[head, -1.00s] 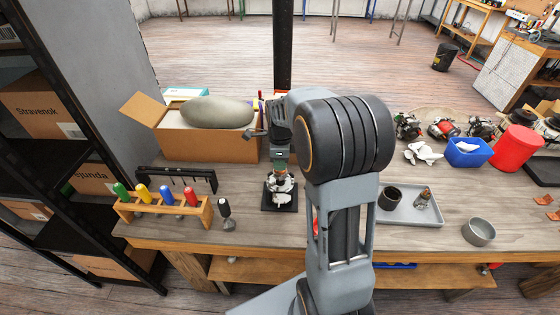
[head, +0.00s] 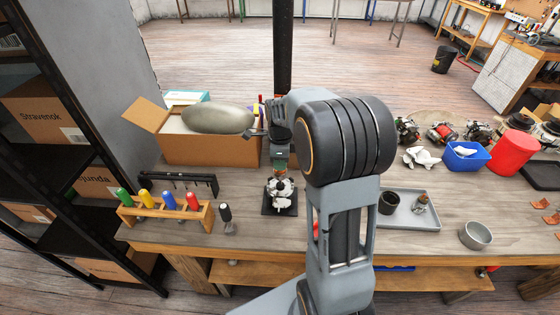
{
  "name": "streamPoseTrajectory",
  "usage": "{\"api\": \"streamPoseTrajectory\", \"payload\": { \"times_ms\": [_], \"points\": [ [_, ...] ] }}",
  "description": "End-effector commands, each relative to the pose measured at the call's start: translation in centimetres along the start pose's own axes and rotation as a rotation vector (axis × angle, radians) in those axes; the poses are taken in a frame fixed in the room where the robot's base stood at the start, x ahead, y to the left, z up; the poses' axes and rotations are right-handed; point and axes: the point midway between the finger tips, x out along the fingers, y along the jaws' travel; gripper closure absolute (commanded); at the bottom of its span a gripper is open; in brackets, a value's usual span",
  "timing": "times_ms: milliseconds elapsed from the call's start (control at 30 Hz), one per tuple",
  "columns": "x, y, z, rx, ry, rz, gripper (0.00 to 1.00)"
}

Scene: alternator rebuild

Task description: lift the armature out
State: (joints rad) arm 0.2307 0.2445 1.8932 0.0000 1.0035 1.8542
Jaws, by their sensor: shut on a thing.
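My gripper (head: 279,166) points straight down over the alternator housing and is shut on the armature (head: 279,173). Only a small copper-coloured bit of the armature shows under the fingers, just above the housing. The silver alternator housing (head: 281,189) stands upright on a black square base (head: 281,209) on the workbench. I cannot tell from this view how much of the armature is still inside the housing. My arm hides part of the bench to the right of the housing.
A cardboard box (head: 210,151) with a grey rounded bundle stands behind left. A wooden rack (head: 166,216) of coloured-handled tools and a black-handled tool (head: 226,214) are left. A grey tray (head: 413,221), a grey bowl (head: 476,235) and a blue bin (head: 467,158) are right.

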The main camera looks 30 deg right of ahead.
Motion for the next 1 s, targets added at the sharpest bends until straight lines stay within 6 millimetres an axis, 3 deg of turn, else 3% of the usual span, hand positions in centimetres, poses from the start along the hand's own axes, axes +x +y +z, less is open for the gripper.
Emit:
{"api": "streamPoseTrajectory", "payload": {
  "times_ms": [1000],
  "points": [
    [-2.2, 0.0, 0.0, 0.000, -0.001, -0.002, 1.00]
  ]
}}
